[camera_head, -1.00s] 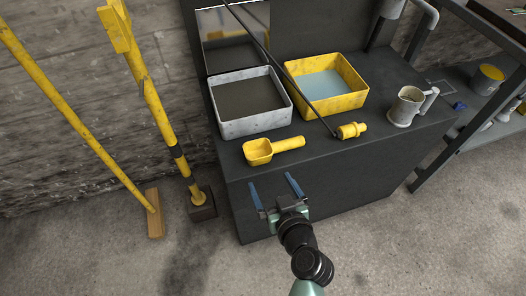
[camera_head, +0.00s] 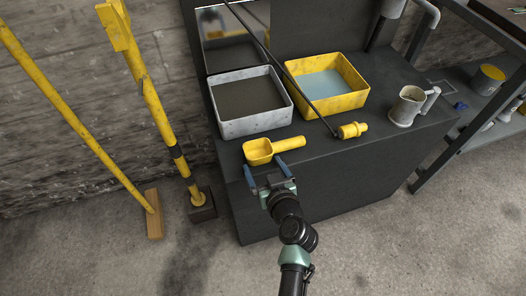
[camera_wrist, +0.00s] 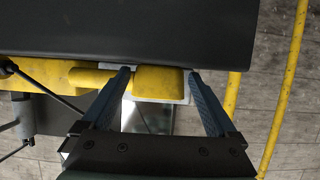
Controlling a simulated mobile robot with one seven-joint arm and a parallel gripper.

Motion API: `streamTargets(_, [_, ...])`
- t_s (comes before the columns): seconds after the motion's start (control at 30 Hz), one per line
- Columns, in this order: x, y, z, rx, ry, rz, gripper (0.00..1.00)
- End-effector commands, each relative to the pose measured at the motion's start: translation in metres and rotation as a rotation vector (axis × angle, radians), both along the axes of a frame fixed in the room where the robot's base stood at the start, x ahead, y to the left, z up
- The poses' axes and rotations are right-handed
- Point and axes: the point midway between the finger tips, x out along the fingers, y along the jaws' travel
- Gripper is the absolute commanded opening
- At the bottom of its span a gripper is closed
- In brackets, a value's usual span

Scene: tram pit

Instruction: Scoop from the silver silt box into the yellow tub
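The silver silt box (camera_head: 226,126) stands on the dark bench with dark grey silt (camera_head: 249,95) in it. The yellow tub (camera_head: 339,104) stands to its right and holds something pale blue. A yellow scoop (camera_head: 258,151) lies on the bench in front of the silt box, its handle pointing right. My gripper (camera_head: 265,169) is open and empty at the bench's front edge, just in front of the scoop's bowl. In the wrist view the scoop (camera_wrist: 160,80) shows between and beyond the fingertips of my gripper (camera_wrist: 158,74); I cannot tell whether they touch it.
A yellow-ended tool (camera_head: 352,131) with a long black rod lies in front of the tub. A metal jug (camera_head: 407,106) stands at the bench's right. Yellow-handled tools (camera_head: 155,100) lean on the left wall. A shelf (camera_head: 490,115) stands at the right.

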Motion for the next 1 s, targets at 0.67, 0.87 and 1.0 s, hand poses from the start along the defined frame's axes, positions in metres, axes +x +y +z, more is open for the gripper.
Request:
streamTargets(0.67, [0.000, 0.000, 0.028, -0.001, -0.004, 0.000, 0.35])
streamTargets(0.87, [0.000, 0.000, 0.069, -0.002, -0.005, 0.000, 0.35])
streamTargets(1.0, [0.000, 0.000, 0.090, -0.001, -0.004, 0.000, 0.35])
